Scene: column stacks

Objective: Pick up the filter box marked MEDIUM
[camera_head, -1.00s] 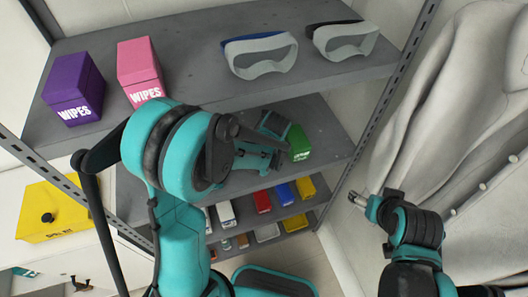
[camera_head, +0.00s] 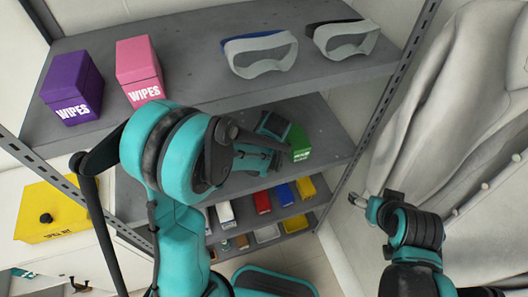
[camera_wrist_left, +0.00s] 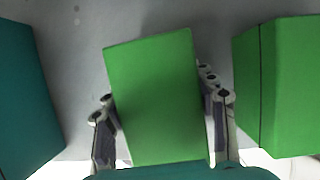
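In the left wrist view a plain green box (camera_wrist_left: 155,95) stands between the two fingers of my left gripper (camera_wrist_left: 160,132). The fingers are spread along its sides, with a narrow gap on the left; the box looks slightly turned. A second green box (camera_wrist_left: 288,85) is to its right and a dark teal box (camera_wrist_left: 25,100) to its left. In the head view my left gripper (camera_head: 274,141) reaches onto the middle shelf beside a green box (camera_head: 299,143); its small white label is unreadable, so I cannot tell which is MEDIUM. My right gripper (camera_head: 376,197) looks open and empty, away from the shelves.
The top shelf (camera_head: 200,75) overhangs the middle one, carrying purple (camera_head: 73,88) and pink (camera_head: 139,70) wipes boxes and two visors. Lower shelves hold several small boxes, including a red one (camera_head: 262,202). A metal upright (camera_head: 352,165) is right of the green box.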

